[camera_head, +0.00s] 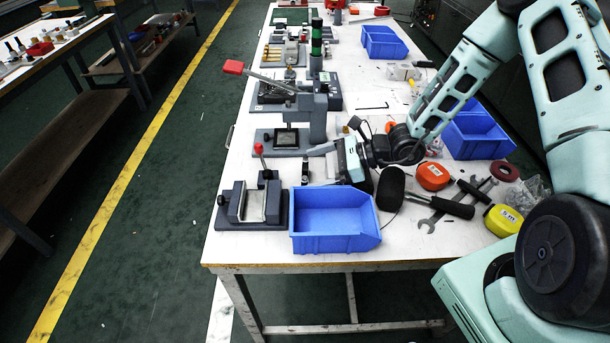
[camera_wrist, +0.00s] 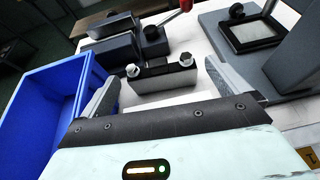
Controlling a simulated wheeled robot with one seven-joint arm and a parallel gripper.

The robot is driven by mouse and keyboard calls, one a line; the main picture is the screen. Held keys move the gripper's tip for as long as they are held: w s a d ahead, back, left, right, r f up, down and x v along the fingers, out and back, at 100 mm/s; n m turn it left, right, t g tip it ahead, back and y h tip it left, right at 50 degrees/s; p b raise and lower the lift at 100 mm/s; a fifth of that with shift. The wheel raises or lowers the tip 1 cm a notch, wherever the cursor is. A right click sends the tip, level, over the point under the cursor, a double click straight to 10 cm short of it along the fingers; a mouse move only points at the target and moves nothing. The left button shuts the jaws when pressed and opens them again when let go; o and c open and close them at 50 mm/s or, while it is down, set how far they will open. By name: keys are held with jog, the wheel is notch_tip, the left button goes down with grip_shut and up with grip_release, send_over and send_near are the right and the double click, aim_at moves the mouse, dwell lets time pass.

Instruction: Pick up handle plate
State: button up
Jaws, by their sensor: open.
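A dark bar-shaped plate with two silver bolt heads, which I take for the handle plate (camera_wrist: 165,77), lies on the white table between my gripper's fingers in the wrist view. In the head view it appears as a small dark piece (camera_head: 305,171) just left of the gripper. My gripper (camera_head: 318,166) is low over the table and points left. In the wrist view my gripper (camera_wrist: 162,80) is open, with one finger on each side of the plate and gaps visible. I cannot tell how far the fingertips are above the table.
A blue bin (camera_head: 335,243) stands close on the near side. A grey clamp fixture (camera_head: 252,203) is to the left, and a grey press (camera_head: 290,138) stands just beyond the plate. A hammer (camera_head: 440,205), tape measures and wrenches lie to the right.

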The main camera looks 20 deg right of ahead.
jog(key=shift+w+a+f, duration=0.1)
jog(key=shift+a+f, duration=0.1)
jog(key=shift+a, duration=0.2)
jog(key=c, duration=1)
jog(key=shift+o, duration=0.2)
